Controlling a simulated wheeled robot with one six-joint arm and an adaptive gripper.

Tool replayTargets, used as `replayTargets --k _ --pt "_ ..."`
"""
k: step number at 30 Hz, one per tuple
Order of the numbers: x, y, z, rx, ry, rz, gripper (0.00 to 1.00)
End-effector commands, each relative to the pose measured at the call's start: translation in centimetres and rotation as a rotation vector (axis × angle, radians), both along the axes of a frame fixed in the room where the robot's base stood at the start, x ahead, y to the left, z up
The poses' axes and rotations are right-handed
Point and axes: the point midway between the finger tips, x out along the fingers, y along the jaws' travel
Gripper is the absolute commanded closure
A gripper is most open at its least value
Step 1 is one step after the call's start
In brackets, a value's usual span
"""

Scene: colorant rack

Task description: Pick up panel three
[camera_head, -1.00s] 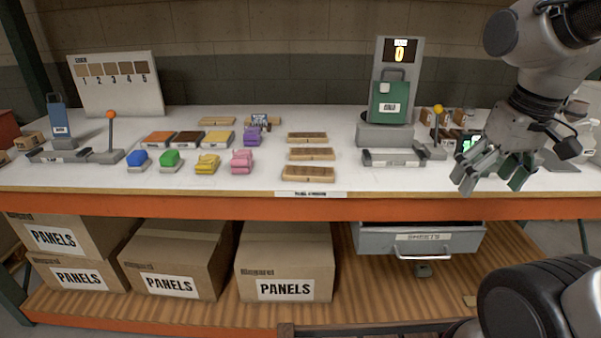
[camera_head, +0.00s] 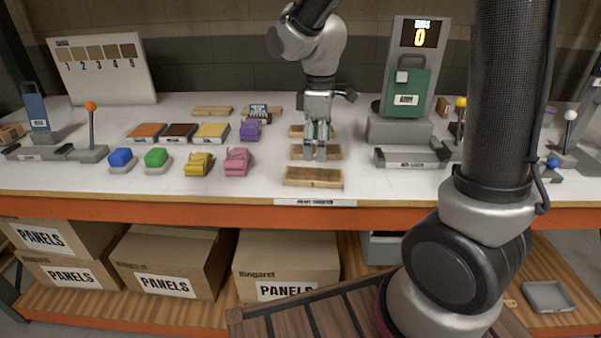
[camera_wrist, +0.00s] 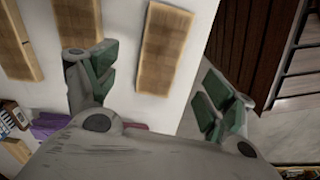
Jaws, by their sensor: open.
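Three wooden panels lie in a column on the white table: a back one (camera_head: 297,131), a middle one (camera_head: 333,153) and a front one (camera_head: 313,178). I can read no number on them. My gripper (camera_head: 315,157) points down, empty, in front of the middle panel in the head view and hides part of it. In the wrist view my gripper (camera_wrist: 160,78) is open, fingers wide apart. The front panel (camera_wrist: 165,45) shows beyond the gap between the fingers, apart from them. The other two panels (camera_wrist: 78,22) (camera_wrist: 19,40) lie left of it there.
Coloured blocks (camera_head: 198,164) and sample trays (camera_head: 180,133) lie left of the panels. The table's orange front edge (camera_head: 180,209) is close to the front panel.

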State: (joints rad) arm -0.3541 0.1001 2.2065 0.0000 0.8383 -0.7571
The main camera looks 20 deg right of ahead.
Motion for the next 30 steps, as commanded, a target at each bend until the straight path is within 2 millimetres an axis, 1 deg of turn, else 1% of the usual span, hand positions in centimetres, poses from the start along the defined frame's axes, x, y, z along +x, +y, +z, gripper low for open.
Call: replayTargets --k 5,11,18,21,24,29,30 --pt "0.0 0.0 -0.4 0.001 -0.001 0.062 0.17" --pt "0.0 0.0 -2.7 0.000 0.000 0.067 0.17" --pt "0.0 0.4 -6.4 -0.001 0.001 0.065 0.17" --pt "0.0 0.4 -7.5 0.001 -0.001 0.065 0.17" --pt "0.0 0.4 -7.8 0.001 -0.003 0.064 0.17" --pt "0.0 0.4 -7.8 0.001 -0.003 0.064 0.17" --pt "0.0 0.4 -7.8 0.001 -0.003 0.064 0.21"
